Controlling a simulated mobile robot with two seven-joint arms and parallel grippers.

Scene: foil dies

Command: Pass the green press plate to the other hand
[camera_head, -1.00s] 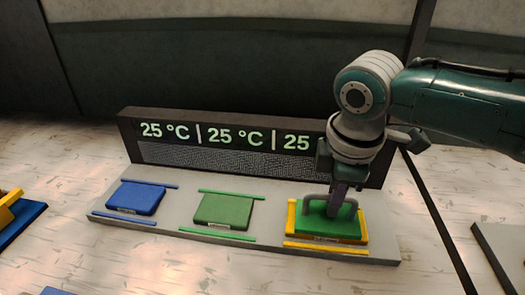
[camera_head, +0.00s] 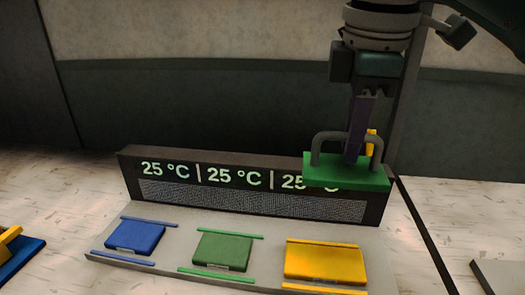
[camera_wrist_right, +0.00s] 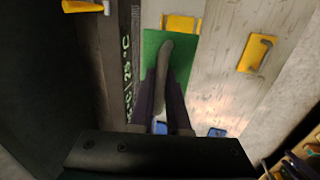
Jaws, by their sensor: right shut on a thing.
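The green press plate (camera_head: 346,173) has a grey arched handle and hangs in the air in front of the right end of the display. My right gripper (camera_head: 355,155) is shut on its handle from above. In the right wrist view the green press plate (camera_wrist_right: 152,48) lies beyond the fingers, with the handle between the fingertips (camera_wrist_right: 166,78). The plate looks about level. My left gripper is in neither view.
Below stands a grey station with a blue block (camera_head: 136,237), a green block (camera_head: 222,251) and a yellow block (camera_head: 325,263) between coloured rails. The display (camera_head: 160,192) behind reads 25 °C. A yellow and blue piece (camera_head: 18,255) lies at the left edge.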

